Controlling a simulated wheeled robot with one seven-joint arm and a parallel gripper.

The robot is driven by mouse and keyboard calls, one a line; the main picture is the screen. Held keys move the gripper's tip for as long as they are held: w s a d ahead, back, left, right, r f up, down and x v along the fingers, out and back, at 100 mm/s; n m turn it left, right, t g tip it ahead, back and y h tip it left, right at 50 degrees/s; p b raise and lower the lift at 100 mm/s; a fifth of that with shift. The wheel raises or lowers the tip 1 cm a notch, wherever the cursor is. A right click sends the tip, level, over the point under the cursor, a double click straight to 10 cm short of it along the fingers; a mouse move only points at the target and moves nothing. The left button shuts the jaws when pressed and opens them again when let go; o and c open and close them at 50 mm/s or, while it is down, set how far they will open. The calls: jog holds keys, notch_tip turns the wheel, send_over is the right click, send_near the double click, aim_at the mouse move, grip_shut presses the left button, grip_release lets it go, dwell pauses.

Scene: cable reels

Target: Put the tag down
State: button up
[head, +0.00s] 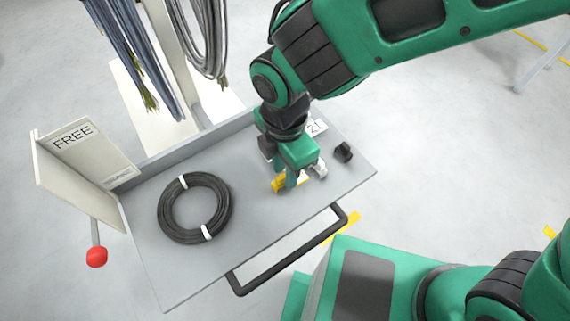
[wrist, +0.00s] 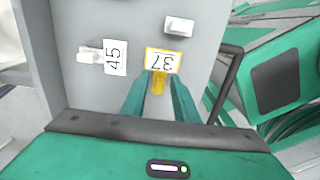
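The yellow-framed tag (wrist: 163,60) has a white face reading 37, upside down in the wrist view. Its yellow stem lies between the two green fingers of my gripper (wrist: 162,80), which look closed on it. In the head view the yellow tag (head: 279,184) shows at the fingertips of my gripper (head: 292,180), low over the right half of the grey cart top (head: 250,222). Part of the tag is hidden by the fingers. I cannot tell whether it touches the surface.
A white tag reading 45 (wrist: 115,57) and a white block (wrist: 179,26) are near the yellow tag. A black cable coil (head: 194,208) lies left on the cart, a black knob (head: 343,152) right. A FREE board (head: 85,155) stands at the left edge. The front surface is clear.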

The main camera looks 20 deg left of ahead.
notch_tip(320, 180, up, 12)
dwell(0.5)
jog(key=w+d+r+m, duration=0.1)
jog(key=w+d+m, duration=0.35)
jog(key=d, duration=0.45)
jog(key=w+d+m+h, duration=0.1)
jog(key=w+d+m, duration=0.4)
jog(key=d, duration=0.5)
jog(key=w+d+r+m, duration=0.1)
jog(key=w+d+m, duration=0.2)
jog(key=d+m, duration=0.5)
jog(key=s+d+f+m, duration=0.1)
jog(key=s+d+m, duration=0.3)
jog(key=d, duration=0.4)
jog(key=s+d+m, duration=0.4)
jog(key=d+m, duration=0.3)
jog(key=d, duration=0.1)
jog(key=s+d+f+m+y, duration=0.1)
jog(key=s+d+m, duration=0.4)
jog(key=d+m, duration=0.1)
jog(key=shift+d+f, duration=0.35)
jog(key=shift+d, duration=0.55)
